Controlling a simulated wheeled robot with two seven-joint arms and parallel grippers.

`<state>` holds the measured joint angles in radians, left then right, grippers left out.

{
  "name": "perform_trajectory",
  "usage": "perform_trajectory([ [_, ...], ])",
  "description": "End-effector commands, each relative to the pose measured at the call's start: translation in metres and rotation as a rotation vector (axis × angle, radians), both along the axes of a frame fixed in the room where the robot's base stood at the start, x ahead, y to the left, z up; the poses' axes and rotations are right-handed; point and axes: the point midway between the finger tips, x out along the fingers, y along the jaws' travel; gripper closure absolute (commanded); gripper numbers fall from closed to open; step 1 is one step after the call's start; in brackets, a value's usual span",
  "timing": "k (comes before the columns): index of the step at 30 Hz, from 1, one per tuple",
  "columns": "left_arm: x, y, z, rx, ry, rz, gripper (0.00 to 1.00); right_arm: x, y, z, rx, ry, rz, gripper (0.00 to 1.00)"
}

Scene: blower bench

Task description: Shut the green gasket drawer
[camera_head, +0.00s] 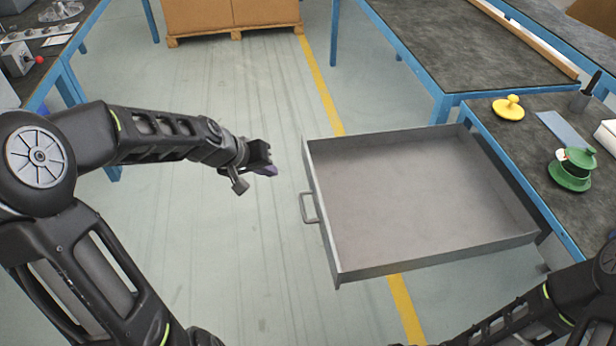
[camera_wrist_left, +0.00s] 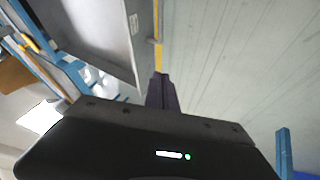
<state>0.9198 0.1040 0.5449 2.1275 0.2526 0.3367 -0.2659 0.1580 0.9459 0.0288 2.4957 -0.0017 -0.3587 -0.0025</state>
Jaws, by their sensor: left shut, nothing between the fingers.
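A grey drawer (camera_head: 325,222) is pulled far out from under the right-hand bench and is empty; I see no green on it. Its front faces left and carries a bar handle (camera_head: 308,207). My left gripper (camera_head: 270,170) is shut and empty, a little left of the drawer front and apart from it. In the left wrist view the shut fingers (camera_wrist_left: 160,92) point towards the floor, with a grey panel, likely the drawer (camera_wrist_left: 95,35), at upper left. At lower right only part of my right arm shows; its gripper is out of view.
The right-hand bench (camera_head: 520,160) holds a green cup-like object (camera_head: 571,170), a yellow lidded piece (camera_head: 508,108) and a blue-grey plate (camera_head: 562,130). A wooden pallet box (camera_head: 232,15) stands at the back. The floor (camera_head: 220,260) left of the drawer is clear.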

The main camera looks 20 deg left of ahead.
Motion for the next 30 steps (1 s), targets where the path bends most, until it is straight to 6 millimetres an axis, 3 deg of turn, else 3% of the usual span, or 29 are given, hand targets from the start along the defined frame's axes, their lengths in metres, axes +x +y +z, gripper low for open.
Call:
perform_trajectory([
  [11,0.009,-0.004,-0.013,-0.002,0.0,0.0,1.0,0.0,0.0,-0.001,-0.001,0.001,-0.002,0.6],
  [25,0.059,-0.023,-0.084,-0.002,0.001,-0.003,1.0,0.0,0.0,-0.001,-0.001,0.001,-0.002,0.6],
  [30,0.071,-0.043,-0.079,0.001,-0.002,-0.004,1.0,0.0,0.0,0.006,-0.001,0.001,-0.002,0.6],
])
